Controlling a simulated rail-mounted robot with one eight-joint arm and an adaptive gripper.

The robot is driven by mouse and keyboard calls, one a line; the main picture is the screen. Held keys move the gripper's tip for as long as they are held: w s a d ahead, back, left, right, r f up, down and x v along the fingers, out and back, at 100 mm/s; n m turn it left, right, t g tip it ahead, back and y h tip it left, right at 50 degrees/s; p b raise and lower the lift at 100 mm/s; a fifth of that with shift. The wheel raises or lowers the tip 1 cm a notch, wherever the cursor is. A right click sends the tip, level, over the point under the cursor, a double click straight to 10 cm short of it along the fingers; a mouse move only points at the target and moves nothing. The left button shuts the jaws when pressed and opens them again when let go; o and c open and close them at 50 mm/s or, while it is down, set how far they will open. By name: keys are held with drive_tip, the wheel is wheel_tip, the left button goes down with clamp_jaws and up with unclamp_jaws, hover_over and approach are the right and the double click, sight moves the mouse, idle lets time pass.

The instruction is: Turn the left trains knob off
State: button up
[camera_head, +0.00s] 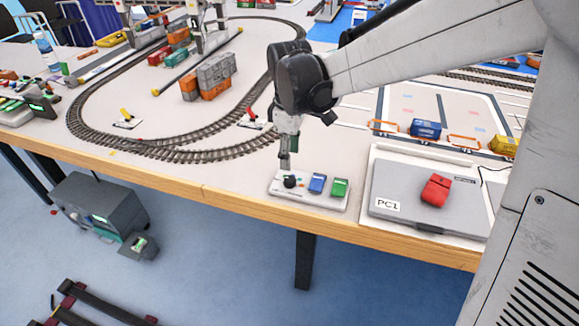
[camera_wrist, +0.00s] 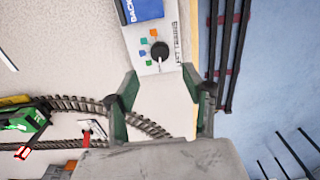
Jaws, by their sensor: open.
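A pale control panel (camera_head: 312,203) lies near the front edge of the wooden table. A round black knob (camera_head: 290,181) stands at its left end, with a blue piece (camera_head: 317,183) and a green piece (camera_head: 339,187) to its right. My gripper (camera_head: 286,165) points down just above the knob. In the wrist view, my gripper (camera_wrist: 160,74) has its two green fingers spread apart with nothing between them. The knob (camera_wrist: 160,51) shows just beyond the fingertips, roughly centred between them. Small lettering beside it is too small to read surely. I cannot tell whether the fingers touch the knob.
Looped train track (camera_head: 180,155) and stacked containers (camera_head: 215,72) lie behind and left. The table's front edge (camera_head: 200,193) is close to the panel.

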drive_tip(key=shift+r, duration=1.8)
drive_tip(key=s+d+r+m+t+p, duration=0.1)
drive_tip(key=s+d+r+m+t, duration=0.2)
drive_tip(key=s+d+m, duration=0.4)
drive_tip(key=s+d+r+m+t+p, duration=0.1)
drive_tip(key=s+d+r+m+t, duration=0.2)
drive_tip(key=s+d+m, duration=0.3)
drive_tip(key=shift+s+d+r+m+t+p, duration=0.5)
drive_tip(key=shift+s+d, duration=1.2)
drive_tip(key=shift+s, duration=1.9)
drive_tip(key=shift+f, duration=0.2)
